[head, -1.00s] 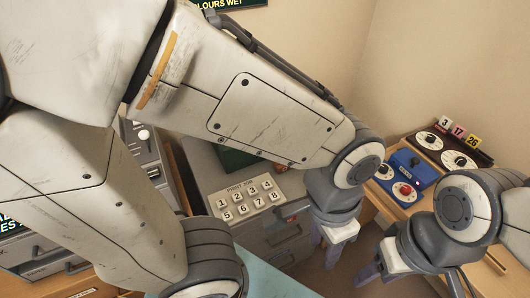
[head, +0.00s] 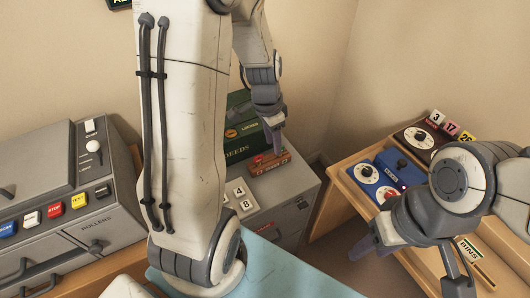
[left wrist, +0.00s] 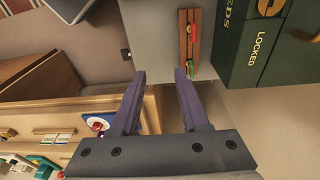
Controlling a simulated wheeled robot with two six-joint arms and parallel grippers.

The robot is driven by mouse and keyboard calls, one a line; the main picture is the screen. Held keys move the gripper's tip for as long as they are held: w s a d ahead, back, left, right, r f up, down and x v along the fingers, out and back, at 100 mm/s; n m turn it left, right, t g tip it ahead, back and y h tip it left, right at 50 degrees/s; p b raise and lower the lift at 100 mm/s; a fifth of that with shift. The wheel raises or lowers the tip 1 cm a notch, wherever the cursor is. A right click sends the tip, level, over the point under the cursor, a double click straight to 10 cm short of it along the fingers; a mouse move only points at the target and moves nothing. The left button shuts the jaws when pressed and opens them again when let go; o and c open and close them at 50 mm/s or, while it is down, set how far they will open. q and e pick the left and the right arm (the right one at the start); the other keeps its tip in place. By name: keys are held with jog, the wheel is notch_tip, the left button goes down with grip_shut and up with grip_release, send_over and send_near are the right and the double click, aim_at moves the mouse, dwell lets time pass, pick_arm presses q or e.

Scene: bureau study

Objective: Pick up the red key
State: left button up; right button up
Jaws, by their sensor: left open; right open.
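The red key (head: 262,159) lies on a wooden rack (head: 283,164) on top of the grey cabinet. In the left wrist view the red key (left wrist: 190,31) shows on the rack's upper part, with a green piece (left wrist: 190,66) at its lower end. My left gripper (head: 277,143) is open and empty, just above the rack in the head view. In the left wrist view its fingertips (left wrist: 159,73) point toward the cabinet top, and the rack lies ahead and right of them. My right gripper (head: 368,243) is open and empty, in front of the wooden desk.
A dark green box (head: 240,142) stands behind the rack; LOCKED is lettered on it in the left wrist view (left wrist: 262,45). A blue device (head: 384,178) stands on the desk. A grey button console (head: 50,200) is at left.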

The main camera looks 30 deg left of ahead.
pick_arm(q)
send_near(258, 158)
notch_tip(258, 158, down, 4)
jog(key=shift+w+d+f, duration=0.1)
jog(key=shift+d+f, duration=0.05)
jog(key=shift+f, duration=0.05)
jog(key=shift+w+d+f, duration=0.1)
jog(key=shift+w+f, duration=0.1)
jog(key=shift+f, duration=0.8)
jog(key=shift+w+f, duration=0.2)
jog(key=shift+f, duration=0.85)
jog(key=shift+w+d+f, duration=0.1)
jog(key=shift+w+f, duration=0.1)
jog(key=shift+f, duration=0.8)
grip_shut()
